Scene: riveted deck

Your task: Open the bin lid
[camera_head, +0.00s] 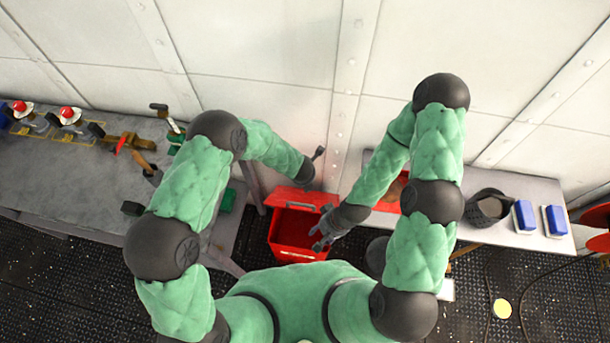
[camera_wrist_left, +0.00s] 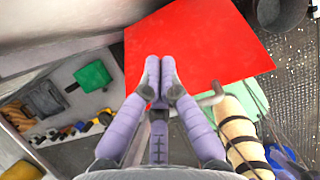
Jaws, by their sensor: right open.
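The red bin (camera_head: 296,252) stands on the floor between two benches, its dark inside showing from above. Its red lid (camera_head: 300,197) is raised at the back, toward the wall. In the left wrist view a broad flat red panel, seemingly the lid (camera_wrist_left: 215,40), lies beyond my left gripper (camera_wrist_left: 160,66), whose fingertips are together; I cannot tell if they touch the panel. In the head view the left hand is above the lid, its fingers hard to make out. My right gripper (camera_head: 322,236) is open at the right side of the bin's opening, with nothing visible in it.
A left bench (camera_head: 60,175) carries tools and red-topped items. A right bench (camera_head: 545,190) by the wall holds a black ring-shaped object (camera_head: 488,207) and blue-and-white boxes (camera_head: 523,216). A dark bucket (camera_head: 376,255) stands right of the bin. Perforated floor lies around.

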